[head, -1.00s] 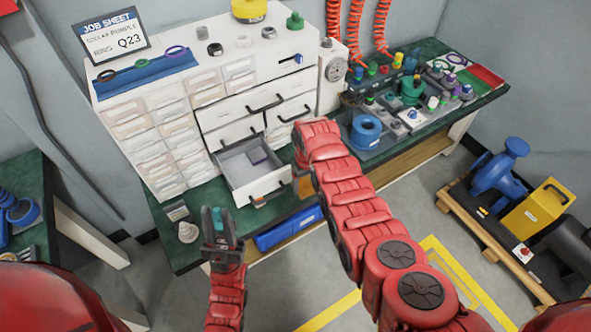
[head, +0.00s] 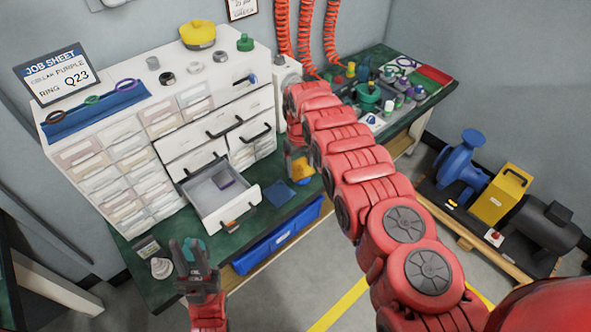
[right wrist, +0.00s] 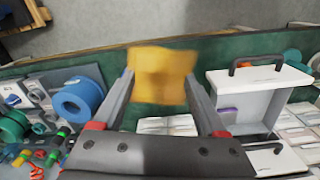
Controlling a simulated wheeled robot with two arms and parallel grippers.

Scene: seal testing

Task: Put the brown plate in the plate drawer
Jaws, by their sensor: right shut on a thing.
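The brown plate, which looks orange-yellow, is a small flat square (right wrist: 162,80) between the fingertips of my right gripper (right wrist: 160,92). My right gripper is shut on it. In the head view the plate (head: 301,169) shows just below the end of my right arm, right of the open drawer. The plate drawer appears to be this open white drawer (head: 245,207), with a small purple plate (head: 222,181) inside; its label is unreadable. In the right wrist view the drawer (right wrist: 262,85) is at the right. My left gripper (head: 194,243) is low at the bench's front edge, with something teal between or behind its fingers.
A blue square (head: 279,195) lies on the green bench right of the drawer. A blue bin (head: 278,241) is below the bench edge. Fittings and a blue ring (right wrist: 83,100) crowd the bench to the right. The white cabinet (head: 205,90) has several closed drawers.

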